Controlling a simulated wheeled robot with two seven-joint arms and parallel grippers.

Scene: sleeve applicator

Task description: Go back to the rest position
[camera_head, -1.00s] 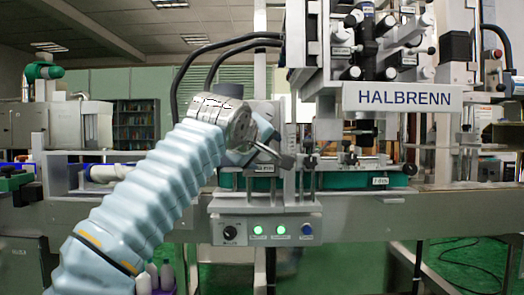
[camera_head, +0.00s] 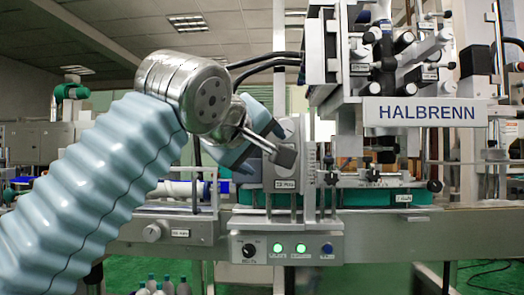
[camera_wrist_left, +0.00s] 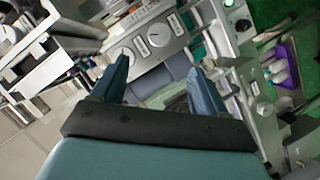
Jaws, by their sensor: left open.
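My left gripper (camera_head: 262,150) is in front of the grey machine housing in the head view, at the end of my pale blue ribbed arm, which comes in from the left. In the left wrist view the gripper (camera_wrist_left: 160,88) shows its two blue fingers spread apart, with no held object visible between them. Machine parts show beyond the fingers. Whether a finger touches the machine cannot be told. My right gripper is not in view.
The HALBRENN sleeve applicator (camera_head: 426,112) stands at the right over the conveyor (camera_head: 400,222). A control box (camera_head: 290,248) with lit green buttons sits below it. Several bottles (camera_head: 168,287) stand low at the bottom; a purple crate (camera_wrist_left: 287,63) shows in the wrist view.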

